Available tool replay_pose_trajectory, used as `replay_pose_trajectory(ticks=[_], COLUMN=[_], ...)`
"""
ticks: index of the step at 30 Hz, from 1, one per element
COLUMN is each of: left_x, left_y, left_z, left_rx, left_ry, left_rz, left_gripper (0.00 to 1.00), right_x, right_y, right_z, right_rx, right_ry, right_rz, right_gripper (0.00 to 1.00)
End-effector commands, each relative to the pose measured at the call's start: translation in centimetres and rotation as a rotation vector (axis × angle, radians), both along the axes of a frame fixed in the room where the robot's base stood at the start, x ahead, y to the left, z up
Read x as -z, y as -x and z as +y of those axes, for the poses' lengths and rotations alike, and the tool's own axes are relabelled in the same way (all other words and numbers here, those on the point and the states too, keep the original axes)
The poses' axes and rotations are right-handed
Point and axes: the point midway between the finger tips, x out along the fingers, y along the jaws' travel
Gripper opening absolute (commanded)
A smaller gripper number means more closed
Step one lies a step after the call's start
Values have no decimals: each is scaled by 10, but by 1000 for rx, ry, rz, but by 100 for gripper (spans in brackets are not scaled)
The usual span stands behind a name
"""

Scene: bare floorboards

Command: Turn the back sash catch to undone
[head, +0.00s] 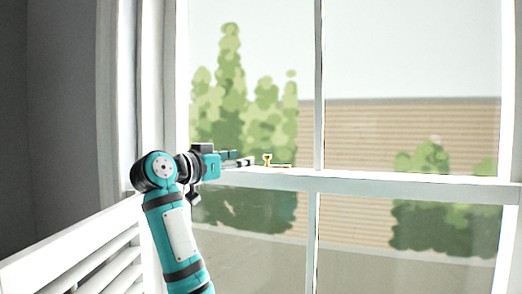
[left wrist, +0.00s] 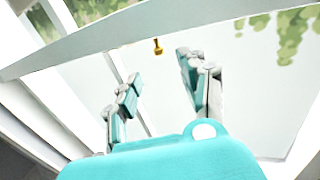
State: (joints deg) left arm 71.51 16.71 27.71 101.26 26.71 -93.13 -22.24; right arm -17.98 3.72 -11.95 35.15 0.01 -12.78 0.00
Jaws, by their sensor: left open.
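The brass sash catch (head: 267,159) sits on the white meeting rail (head: 350,184) of the window, left of the middle upright bar. My left gripper (head: 250,161) is at rail height, just left of the catch, with a small gap between them. In the left wrist view the catch (left wrist: 157,47) shows as a small gold knob beyond the open fingers, roughly between their lines. The left gripper (left wrist: 165,85) is open and empty there. The catch's exact turn is too small to tell. My right gripper is in neither view.
A white slatted shutter or radiator cover (head: 90,245) stands at the lower left, beside my left arm. The window frame's left jamb (head: 165,80) rises close behind the arm. The rail to the right of the catch is clear.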

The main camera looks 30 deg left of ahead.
Motion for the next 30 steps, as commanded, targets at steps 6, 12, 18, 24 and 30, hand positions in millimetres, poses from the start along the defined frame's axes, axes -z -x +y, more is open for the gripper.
replay_pose_trajectory(ticks=[6,12,18,24,30], left_x=[-4,-3,-1,1,1], left_y=[-49,-82,-97,-99,-98], left_z=[-4,-6,-7,-7,-7], left_rx=[3,2,0,-1,-1], left_ry=[5,3,1,0,0], left_rz=[4,2,0,0,0], left_gripper=[43,43,43,43,30], right_x=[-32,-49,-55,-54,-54], right_y=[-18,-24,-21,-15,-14], right_z=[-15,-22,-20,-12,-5], right_rx=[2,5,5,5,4], right_ry=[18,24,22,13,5], right_rz=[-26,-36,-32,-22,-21], right_gripper=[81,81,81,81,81])
